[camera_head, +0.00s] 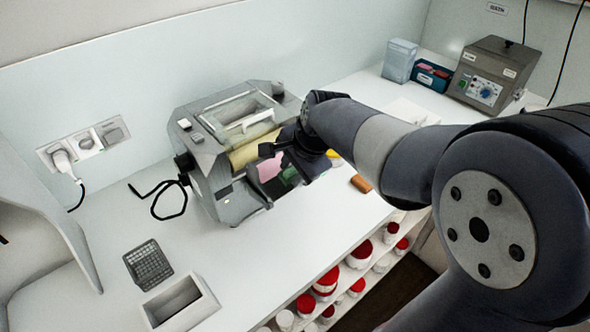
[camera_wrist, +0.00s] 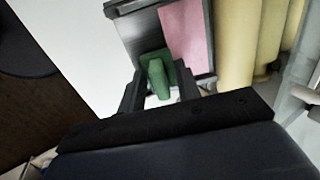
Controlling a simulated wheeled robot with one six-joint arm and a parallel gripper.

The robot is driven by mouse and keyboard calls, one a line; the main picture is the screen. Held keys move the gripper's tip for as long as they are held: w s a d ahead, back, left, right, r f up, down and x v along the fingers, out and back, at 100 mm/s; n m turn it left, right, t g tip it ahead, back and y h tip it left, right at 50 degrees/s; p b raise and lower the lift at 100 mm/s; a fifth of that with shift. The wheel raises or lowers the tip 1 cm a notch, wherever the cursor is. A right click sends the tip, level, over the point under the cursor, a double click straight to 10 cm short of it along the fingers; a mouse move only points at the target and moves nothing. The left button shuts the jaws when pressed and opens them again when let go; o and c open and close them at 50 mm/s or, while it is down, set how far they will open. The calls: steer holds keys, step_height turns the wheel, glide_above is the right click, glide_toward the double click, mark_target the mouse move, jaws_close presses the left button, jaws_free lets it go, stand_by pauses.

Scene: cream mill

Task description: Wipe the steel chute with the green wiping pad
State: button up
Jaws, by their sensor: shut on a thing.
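The green wiping pad (camera_wrist: 157,72) is between the two fingers of my gripper (camera_wrist: 158,88), which is shut on its raised grip part. It also shows in the head view (camera_head: 290,176), at the front of the mill (camera_head: 212,165). The steel chute (camera_wrist: 143,28) is a dark metal surface below the rollers, with a pink patch (camera_wrist: 187,36) on it, also visible in the head view (camera_head: 269,167). The pad overlaps the chute beside the pink patch in the wrist view. I cannot tell whether it touches. My arm hides the mill's right side.
Cream-coloured rollers (camera_wrist: 238,40) stand close beside the chute. An orange-brown block (camera_head: 361,184) lies to the right on the bench. A wire basket (camera_head: 148,264) and a white open box (camera_head: 180,303) stand front left. A grey control box (camera_head: 494,74) stands at the back right.

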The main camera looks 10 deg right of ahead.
mark_target(278, 162)
steer(key=shift+w+a+r+p, duration=0.45)
steer(key=shift+w+a+p, duration=0.1)
steer(key=shift+w, duration=0.25)
steer(key=shift+w+a+r+p, duration=0.4)
steer(key=shift+w+a+p, duration=0.15)
steer(key=shift+w, duration=0.2)
steer(key=shift+s+d+f, duration=0.15)
steer(key=shift+d+f, duration=0.05)
steer(key=shift+s+d+f+b, duration=0.2)
steer(key=shift+s+d+b, duration=0.15)
steer(key=shift+s, duration=0.1)
steer(key=shift+s+d+f+b, duration=0.2)
steer(key=shift+s+b, duration=0.1)
steer(key=shift+s, duration=0.1)
steer(key=shift+s+d+f+b, duration=0.3)
steer(key=shift+s, duration=0.15)
steer(key=shift+s+d+f+b, duration=0.25)
steer(key=shift+s+b, duration=0.05)
steer(key=shift+s, duration=0.1)
step_height(278, 162, up, 8)
steer(key=s+p, duration=0.1)
steer(key=p, duration=0.5)
steer(key=shift+d, duration=0.35)
steer(key=shift+f, duration=0.1)
